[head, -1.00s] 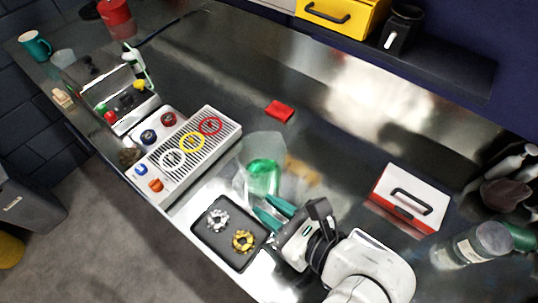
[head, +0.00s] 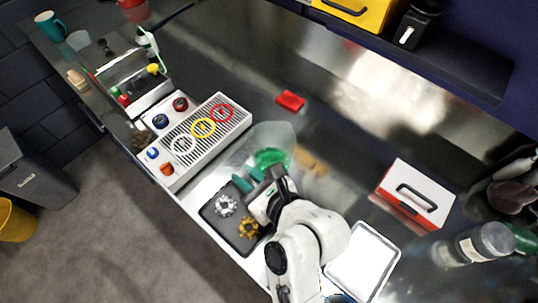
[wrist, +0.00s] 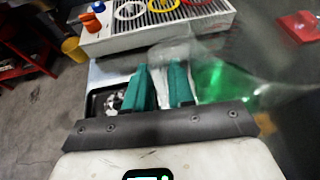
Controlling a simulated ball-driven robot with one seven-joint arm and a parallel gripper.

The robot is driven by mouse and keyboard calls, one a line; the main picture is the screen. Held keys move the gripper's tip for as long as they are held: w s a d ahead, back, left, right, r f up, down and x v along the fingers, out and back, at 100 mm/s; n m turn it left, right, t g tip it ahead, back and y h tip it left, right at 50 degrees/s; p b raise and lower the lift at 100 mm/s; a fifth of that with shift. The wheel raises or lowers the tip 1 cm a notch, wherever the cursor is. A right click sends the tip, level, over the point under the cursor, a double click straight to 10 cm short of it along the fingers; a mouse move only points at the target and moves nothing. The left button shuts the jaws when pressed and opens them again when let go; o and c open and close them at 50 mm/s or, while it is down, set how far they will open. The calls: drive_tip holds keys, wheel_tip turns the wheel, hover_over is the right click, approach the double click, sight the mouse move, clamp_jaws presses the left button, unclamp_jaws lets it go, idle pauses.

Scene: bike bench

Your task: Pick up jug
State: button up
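The jug (head: 272,135) is clear, with green liquid in its lower part, and stands on the bench at the middle of the head view. In the wrist view the jug (wrist: 225,75) is to the right of my fingers, blurred and see-through. My gripper (head: 248,181) has teal fingers and is low beside the jug's near left side. In the wrist view the fingers of my gripper (wrist: 160,88) are apart, with a pale, see-through shape between or behind them. I cannot tell whether this is the jug's handle or whether the fingers touch it.
A dark tray (head: 214,219) with a silver and a gold cog lies just left of my gripper. A grey ribbed box (head: 183,158) with coloured rings stands behind it. A red block (head: 290,101), a red-white case (head: 416,193) and a white-lined tray (head: 363,262) are farther right.

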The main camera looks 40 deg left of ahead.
drive_tip(key=shift+c, duration=0.3)
clamp_jaws()
drive_tip(key=shift+r+p, duration=0.25)
drive_tip(key=shift+p, duration=0.1)
